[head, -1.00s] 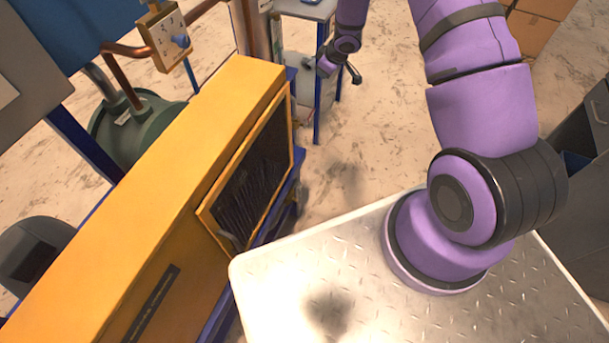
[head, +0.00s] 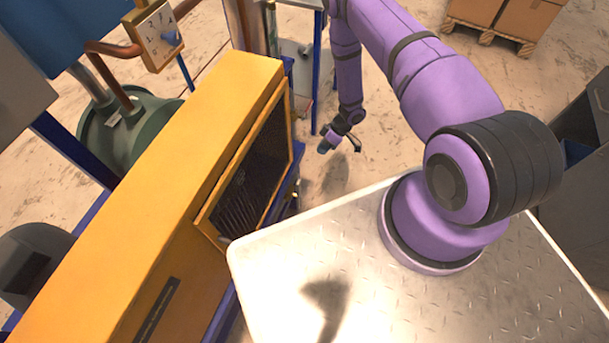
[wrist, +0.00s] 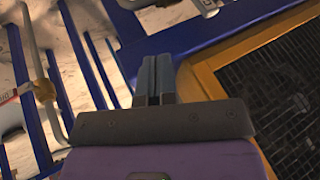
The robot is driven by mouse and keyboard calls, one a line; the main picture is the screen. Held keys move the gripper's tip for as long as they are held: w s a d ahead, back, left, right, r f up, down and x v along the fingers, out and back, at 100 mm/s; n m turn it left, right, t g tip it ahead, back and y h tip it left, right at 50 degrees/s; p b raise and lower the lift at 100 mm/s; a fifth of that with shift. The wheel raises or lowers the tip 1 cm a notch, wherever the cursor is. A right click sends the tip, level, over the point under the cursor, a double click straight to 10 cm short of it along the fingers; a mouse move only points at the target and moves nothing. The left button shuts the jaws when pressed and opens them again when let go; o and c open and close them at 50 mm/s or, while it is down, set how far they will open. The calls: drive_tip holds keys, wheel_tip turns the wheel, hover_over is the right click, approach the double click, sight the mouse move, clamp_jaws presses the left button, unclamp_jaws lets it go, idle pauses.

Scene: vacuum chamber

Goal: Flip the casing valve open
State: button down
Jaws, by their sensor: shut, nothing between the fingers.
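I cannot single out the casing valve for certain in either view. In the wrist view a grey pipe (wrist: 40,62) with brass-coloured fittings and a partly readable tag stands at the left. My gripper (wrist: 153,78) has its two fingers together and holds nothing.
The yellow cabinet (head: 190,140) with its dark grille (head: 252,165) fills the left. A green tank (head: 130,128) stands behind it. Blue frame bars (wrist: 205,42) run close around my fingers. Boxes on a pallet (head: 490,30) stand at the upper right. Open floor lies between.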

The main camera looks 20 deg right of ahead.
sight(299, 190)
drive_tip(key=shift+s+a+f, duration=0.1)
drive_tip(key=shift+s+f, duration=0.4)
drive_tip(key=s+a+f, duration=0.3)
drive_tip(key=a+f, duration=0.5)
drive_tip(key=shift+s+a, duration=0.2)
drive_tip(key=shift+a, duration=0.2)
